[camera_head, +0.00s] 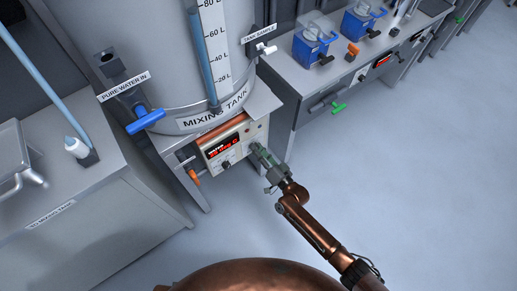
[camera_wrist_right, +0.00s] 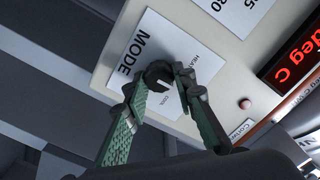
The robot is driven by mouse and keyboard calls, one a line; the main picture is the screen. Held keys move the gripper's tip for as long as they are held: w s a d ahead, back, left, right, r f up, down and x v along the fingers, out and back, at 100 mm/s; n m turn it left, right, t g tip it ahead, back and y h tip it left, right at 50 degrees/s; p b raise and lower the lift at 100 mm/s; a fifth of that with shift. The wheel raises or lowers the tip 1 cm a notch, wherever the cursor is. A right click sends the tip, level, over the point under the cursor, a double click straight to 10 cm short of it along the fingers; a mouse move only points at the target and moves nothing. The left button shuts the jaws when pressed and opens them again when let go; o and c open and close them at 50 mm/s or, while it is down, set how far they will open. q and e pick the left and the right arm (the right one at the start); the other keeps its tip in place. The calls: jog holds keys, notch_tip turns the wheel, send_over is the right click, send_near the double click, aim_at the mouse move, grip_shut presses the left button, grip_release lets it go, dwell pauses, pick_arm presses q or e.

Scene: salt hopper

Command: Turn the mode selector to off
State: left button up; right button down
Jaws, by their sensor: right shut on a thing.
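The mode selector (camera_wrist_right: 157,74) is a small dark knob on a white label plate reading MODE (camera_wrist_right: 134,53), with smaller position words partly hidden by the fingers. My right gripper (camera_wrist_right: 163,80) has its green-grey fingers closed around the knob, one on each side. Which position the knob points to I cannot make out clearly. In the head view my right gripper (camera_head: 259,152) reaches the right part of the control panel (camera_head: 236,163) under the mixing tank and hides the knob. My left gripper is not in view.
The panel's red display (camera_head: 222,146) is lit. The mixing tank (camera_head: 165,75) stands above it. An orange-handled valve (camera_head: 193,174) is left of the panel. A bench (camera_head: 290,85) with blue devices is at right. The floor (camera_head: 410,180) at right is clear.

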jog(key=shift+w+d, duration=0.1)
jog(key=shift+d, duration=0.1)
dwell(0.4)
jog(key=c, duration=1.8)
grip_release()
jog(key=shift+o, duration=1)
jog(key=shift+a, duration=0.1)
jog(key=v, duration=1.2)
